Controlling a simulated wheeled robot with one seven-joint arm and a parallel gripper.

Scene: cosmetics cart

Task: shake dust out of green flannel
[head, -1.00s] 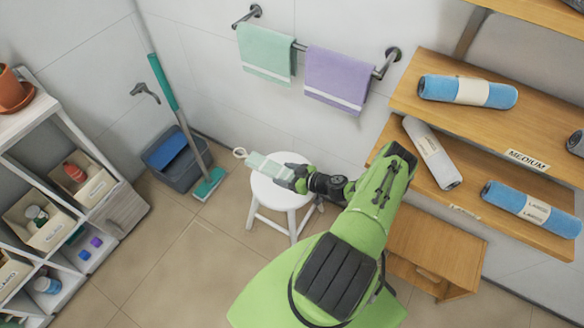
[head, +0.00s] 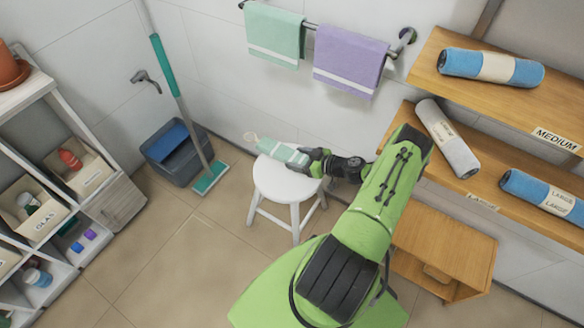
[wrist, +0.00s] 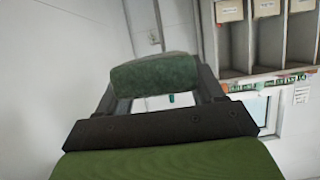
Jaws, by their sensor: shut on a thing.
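The green flannel (head: 283,152) is a pale green cloth with a lighter band and a small whitish loop at its far left end. My gripper (head: 306,160) is shut on its right end and holds it out to the left. In the head view, it overlaps the back edge of the white stool's seat; it appears held above it. In the wrist view, the flannel (wrist: 155,76) is a darker green bundle between my two dark fingers. No dust can be made out.
The white stool (head: 286,183) stands below my gripper. A mint towel (head: 274,30) and a lilac towel (head: 349,60) hang on the wall rail. A mop (head: 210,178) and bucket (head: 178,160) stand left. Wooden shelves (head: 490,100) with rolled towels are right; a white shelf unit (head: 110,185) is left.

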